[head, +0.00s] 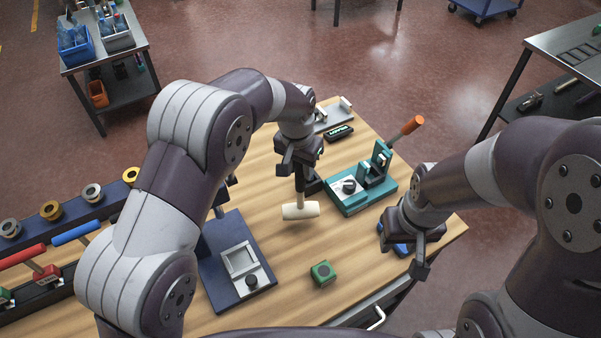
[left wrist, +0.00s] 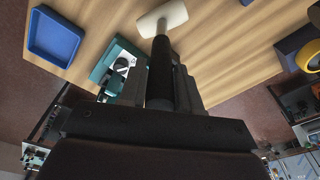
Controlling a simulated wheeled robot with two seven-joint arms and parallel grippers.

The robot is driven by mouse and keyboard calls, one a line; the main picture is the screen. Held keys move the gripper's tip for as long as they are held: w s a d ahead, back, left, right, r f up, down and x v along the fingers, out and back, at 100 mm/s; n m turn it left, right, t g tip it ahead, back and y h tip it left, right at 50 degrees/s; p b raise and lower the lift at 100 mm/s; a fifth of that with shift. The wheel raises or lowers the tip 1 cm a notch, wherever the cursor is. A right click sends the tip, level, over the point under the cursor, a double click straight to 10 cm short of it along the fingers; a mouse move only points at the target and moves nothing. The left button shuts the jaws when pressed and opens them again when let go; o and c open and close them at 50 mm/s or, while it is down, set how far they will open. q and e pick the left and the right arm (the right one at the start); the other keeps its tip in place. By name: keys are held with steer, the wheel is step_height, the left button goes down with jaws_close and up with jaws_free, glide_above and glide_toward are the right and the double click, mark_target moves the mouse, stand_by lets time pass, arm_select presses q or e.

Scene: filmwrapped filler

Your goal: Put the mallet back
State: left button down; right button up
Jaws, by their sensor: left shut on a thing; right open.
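The mallet has a cream head (head: 300,211) and a dark handle, and hangs head down above the wooden table. My left gripper (head: 299,162) is shut on the mallet's handle. In the left wrist view the mallet's dark handle (left wrist: 160,72) sits between the fingers of my left gripper (left wrist: 170,90), with the pale head (left wrist: 162,18) beyond them. My right gripper (head: 408,250) is open and empty over the table's right side, above a blue tray, which it partly hides. The blue tray shows fully in the left wrist view (left wrist: 55,36).
A teal clamp fixture (head: 362,183) with an orange-handled lever stands right of the mallet. A dark blue press base (head: 236,262) stands left. A green block (head: 323,273) lies near the front. A rack with red and blue handled tools (head: 75,233) is at far left.

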mark_target(301, 178)
arm_select(q)
step_height(301, 178, down, 4)
steer(key=shift+r+p, duration=0.25)
steer(key=shift+p, duration=0.65)
steer(key=shift+f, duration=0.35)
steer(key=c, duration=0.8)
jaws_free()
steer(key=shift+s, duration=0.1)
steer(key=shift+r, duration=0.3)
steer(key=r+b, duration=0.1)
steer(key=r, duration=0.1)
steer(key=r+b, duration=0.1)
steer(key=r, duration=0.2)
steer(key=s+r+b, duration=0.1)
steer(key=r, duration=0.2)
steer(key=shift+a, duration=0.2)
steer(key=shift+s+a+r+p, duration=0.15)
steer(key=shift+r+p, duration=0.2)
steer(key=shift+r, duration=1.45)
